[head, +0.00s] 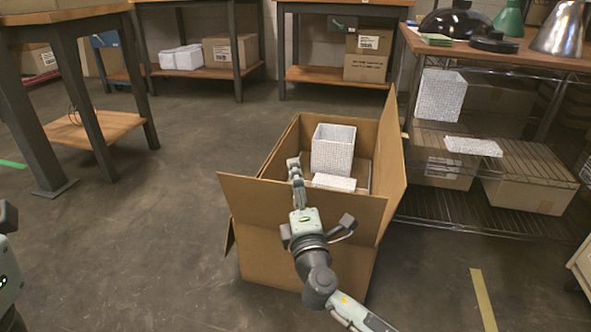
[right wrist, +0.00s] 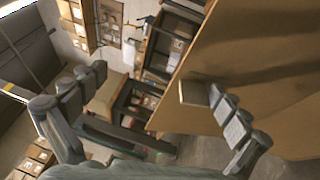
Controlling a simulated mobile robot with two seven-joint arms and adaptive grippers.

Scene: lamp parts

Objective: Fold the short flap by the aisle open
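An open cardboard box (head: 310,265) stands on the floor in the middle of the head view. Its near short flap (head: 255,198) stands up at the front. Its right long flap (head: 392,165) stands upright, and a left flap (head: 229,237) hangs down outside. The far short flap cannot be made out. My right gripper (head: 296,172) is at the near flap, with a finger at its top edge. In the right wrist view the gripper (right wrist: 145,82) is spread open, its right finger close against brown cardboard (right wrist: 265,65); contact cannot be told.
A white textured block (head: 333,150) and a flat white piece (head: 333,182) are inside the box. A wire shelf (head: 470,212) stands close on the right, with lamp shades above. Floor to the left is clear up to a workbench (head: 100,125).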

